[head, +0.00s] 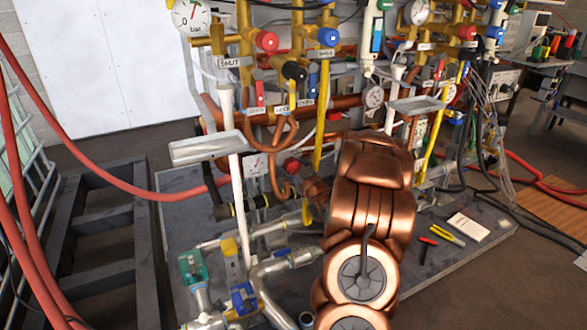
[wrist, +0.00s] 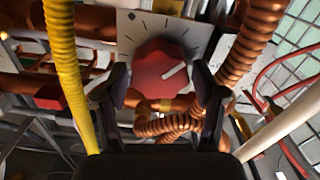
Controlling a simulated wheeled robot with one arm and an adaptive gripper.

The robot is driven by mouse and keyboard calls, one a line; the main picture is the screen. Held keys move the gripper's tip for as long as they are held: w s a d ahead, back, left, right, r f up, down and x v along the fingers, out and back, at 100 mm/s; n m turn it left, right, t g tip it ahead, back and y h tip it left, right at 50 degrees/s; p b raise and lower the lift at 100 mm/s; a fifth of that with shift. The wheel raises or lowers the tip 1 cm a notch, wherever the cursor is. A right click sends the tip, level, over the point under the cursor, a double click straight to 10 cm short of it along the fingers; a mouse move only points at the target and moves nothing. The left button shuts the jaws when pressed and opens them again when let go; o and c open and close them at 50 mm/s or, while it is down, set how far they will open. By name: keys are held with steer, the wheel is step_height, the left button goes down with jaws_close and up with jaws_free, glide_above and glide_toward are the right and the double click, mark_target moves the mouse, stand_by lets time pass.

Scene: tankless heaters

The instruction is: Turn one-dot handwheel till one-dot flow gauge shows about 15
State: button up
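In the wrist view a red handwheel (wrist: 160,68) with a white pointer line sits in front of a pale plate (wrist: 188,34) with black tick marks and one black dot at its upper left. The pointer slants toward the upper right. My gripper (wrist: 160,80) has one black finger on each side of the wheel, close to its rim; contact is not clear. In the head view a dial gauge (head: 191,15) marked "bar" shows at the upper left, and a smaller dial (head: 374,97) is right of centre. I cannot tell which is the one-dot flow gauge, and no reading is legible.
In the wrist view a yellow hose (wrist: 62,60) and a copper corrugated pipe (wrist: 250,45) flank my fingers. In the head view a grey tray (head: 206,148), pipes and valves crowd the rig. Pens (head: 447,235) and a paper note (head: 468,226) lie on the base plate.

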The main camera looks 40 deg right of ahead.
steer(key=shift+s, duration=0.1)
steer(key=v, duration=0.7)
steer(key=shift+s+a, duration=0.1)
stand_by(0.7)
